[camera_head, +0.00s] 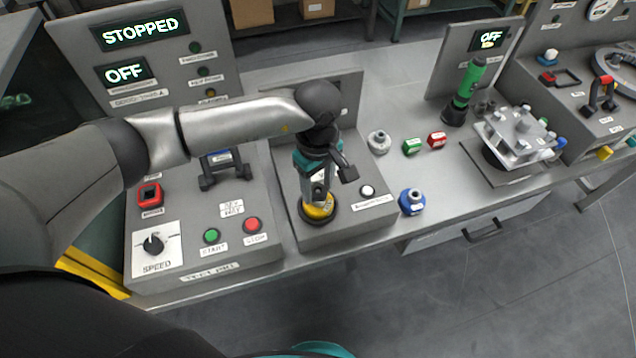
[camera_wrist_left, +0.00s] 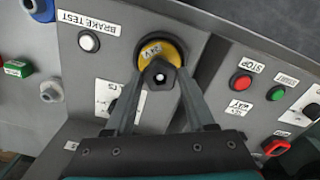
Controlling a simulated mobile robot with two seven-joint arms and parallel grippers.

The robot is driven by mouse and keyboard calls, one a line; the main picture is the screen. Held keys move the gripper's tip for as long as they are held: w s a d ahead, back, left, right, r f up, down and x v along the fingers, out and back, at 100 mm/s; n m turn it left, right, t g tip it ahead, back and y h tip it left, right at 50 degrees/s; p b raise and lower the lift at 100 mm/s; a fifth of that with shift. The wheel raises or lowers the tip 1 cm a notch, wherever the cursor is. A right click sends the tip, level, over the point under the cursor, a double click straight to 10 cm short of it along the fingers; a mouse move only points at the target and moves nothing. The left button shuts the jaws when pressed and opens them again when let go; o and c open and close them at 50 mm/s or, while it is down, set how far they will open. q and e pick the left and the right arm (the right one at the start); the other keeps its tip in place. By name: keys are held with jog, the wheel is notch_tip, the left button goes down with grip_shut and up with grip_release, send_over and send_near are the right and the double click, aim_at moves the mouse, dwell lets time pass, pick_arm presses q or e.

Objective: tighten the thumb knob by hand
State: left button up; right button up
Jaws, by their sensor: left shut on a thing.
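The thumb knob (camera_wrist_left: 159,76) is a dark, angular knob with a pale centre. It sits in front of a round yellow disc (camera_wrist_left: 165,50) on the grey brake test box. In the left wrist view my left gripper (camera_wrist_left: 160,82) has one finger on each side of the knob and is shut on it. In the head view my left gripper (camera_head: 317,198) points down at the yellow disc (camera_head: 318,210), and its fingers hide most of the knob. My right gripper is not in view.
Left of the brake test box (camera_head: 345,222) is a control panel with a speed dial (camera_head: 153,243), a green button (camera_head: 211,236) and a red button (camera_head: 251,224). To its right stand a blue knob-like part (camera_head: 411,203), a grey one (camera_head: 378,142), and green (camera_head: 412,146) and red (camera_head: 437,140) blocks.

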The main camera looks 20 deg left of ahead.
pick_arm(q)
jog(key=c, duration=0.5)
jog(key=shift+w+f+m+b, duration=0.1)
jog(key=shift+m+b, duration=0.5)
jog(key=shift+b, duration=0.05)
jog(key=shift+c, duration=0.2)
jog(key=m+b, duration=0.3)
jog(key=shift+m, duration=0.8)
jog(key=shift+m+b, duration=0.6)
jog(key=shift+b, duration=0.35)
jog(key=m+b, duration=0.3)
jog(key=shift+f, duration=0.1)
jog(key=shift+m+b, duration=0.35)
jog(key=shift+m, duration=0.35)
